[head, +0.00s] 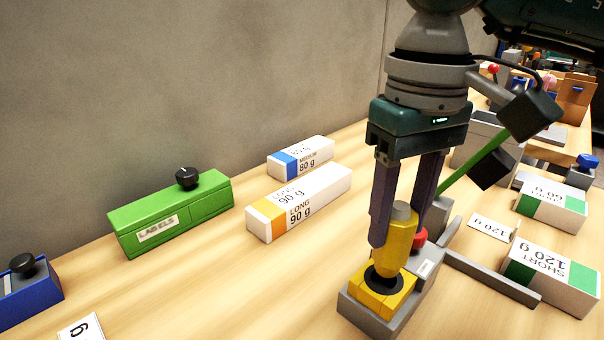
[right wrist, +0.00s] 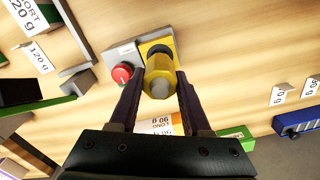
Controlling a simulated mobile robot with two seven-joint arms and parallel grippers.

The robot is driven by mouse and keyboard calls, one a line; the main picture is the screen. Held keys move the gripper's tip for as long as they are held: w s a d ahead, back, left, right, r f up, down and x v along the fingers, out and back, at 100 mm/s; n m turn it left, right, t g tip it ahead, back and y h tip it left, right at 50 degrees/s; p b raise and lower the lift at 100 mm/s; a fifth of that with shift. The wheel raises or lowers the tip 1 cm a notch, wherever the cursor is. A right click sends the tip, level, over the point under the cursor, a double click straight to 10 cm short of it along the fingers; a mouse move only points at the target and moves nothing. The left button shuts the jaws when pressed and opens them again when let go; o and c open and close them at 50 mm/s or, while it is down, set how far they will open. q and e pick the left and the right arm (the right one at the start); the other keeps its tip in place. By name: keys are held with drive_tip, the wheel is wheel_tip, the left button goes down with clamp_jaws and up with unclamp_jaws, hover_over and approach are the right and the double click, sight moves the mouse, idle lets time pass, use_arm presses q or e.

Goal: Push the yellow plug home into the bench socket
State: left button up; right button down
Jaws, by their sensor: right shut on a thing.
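The yellow plug (head: 400,245) is upright with a slight lean and has a grey top. It also shows in the right wrist view (right wrist: 160,78). My right gripper (head: 402,230) points down and is shut on the plug, one finger on each side. The bench socket (head: 372,300) is a yellow block with a dark round opening, on a grey base; it also shows in the right wrist view (right wrist: 148,46). The plug's lower end is at the dark opening. I cannot tell how deep it sits. My left gripper is not in view.
A red button (head: 419,237) stands right beside the socket on the grey base. A grey rail (head: 490,277) runs to its right. White ream packs (head: 300,200) and a green labels box (head: 170,213) lie to the left.

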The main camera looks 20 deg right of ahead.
sight(393, 241)
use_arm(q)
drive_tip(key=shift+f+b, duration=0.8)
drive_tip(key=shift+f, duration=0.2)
use_arm(e)
drive_tip(key=shift+f, duration=0.2)
idle(1.4)
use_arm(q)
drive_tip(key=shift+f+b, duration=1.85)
use_arm(e)
drive_tip(key=shift+f, duration=1.65)
drive_tip(key=shift+c, duration=1.4)
unclamp_jaws()
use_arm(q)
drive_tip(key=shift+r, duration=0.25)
use_arm(e)
wheel_tip(393, 241, up, 10)
drive_tip(key=shift+r, duration=0.1)
